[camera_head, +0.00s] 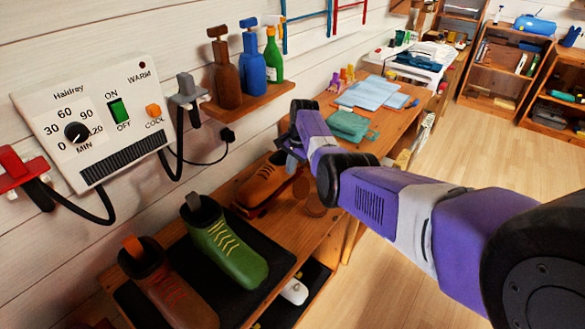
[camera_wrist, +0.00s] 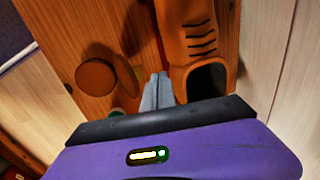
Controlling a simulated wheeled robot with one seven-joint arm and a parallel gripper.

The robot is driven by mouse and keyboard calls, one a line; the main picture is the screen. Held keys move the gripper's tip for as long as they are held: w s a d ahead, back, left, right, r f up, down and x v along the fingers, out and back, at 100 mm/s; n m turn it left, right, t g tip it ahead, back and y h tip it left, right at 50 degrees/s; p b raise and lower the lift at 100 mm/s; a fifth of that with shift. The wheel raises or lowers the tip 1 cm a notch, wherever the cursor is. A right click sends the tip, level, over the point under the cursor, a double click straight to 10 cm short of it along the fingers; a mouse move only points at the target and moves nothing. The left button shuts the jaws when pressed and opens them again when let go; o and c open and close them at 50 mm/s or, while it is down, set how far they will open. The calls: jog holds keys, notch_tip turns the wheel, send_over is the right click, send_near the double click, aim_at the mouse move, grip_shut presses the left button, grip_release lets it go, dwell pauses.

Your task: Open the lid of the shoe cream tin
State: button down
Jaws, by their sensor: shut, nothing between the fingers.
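A round brown tin (camera_wrist: 95,77) sits on the wooden bench in the wrist view. A brown disc, apparently its lid (camera_wrist: 125,74), stands steeply tilted at the tin's edge on the side toward my gripper. In the head view the tin (camera_head: 315,204) shows just below my arm, partly hidden by it. My gripper (camera_wrist: 160,76) has its grey fingers together and empty. They are to the right of the raised disc, with a small gap in the picture, between it and an orange shoe (camera_wrist: 197,45). Whether the fingers touch the disc is unclear.
The orange shoe also shows in the head view (camera_head: 268,182), close to my gripper. A green shoe (camera_head: 228,243) and a brown shoe (camera_head: 172,285) stand on a dark mat nearby. Bottles (camera_head: 250,65) stand on a wall shelf. Folded cloths (camera_head: 370,94) lie farther along the bench.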

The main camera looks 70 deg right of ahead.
jog(key=w+d+r+b, duration=0.1)
jog(key=w+r, duration=0.3)
jog(key=r, duration=0.6)
jog(key=shift+w+r+b, duration=0.2)
jog(key=shift+w+b, duration=0.1)
jog(key=shift+w, duration=0.05)
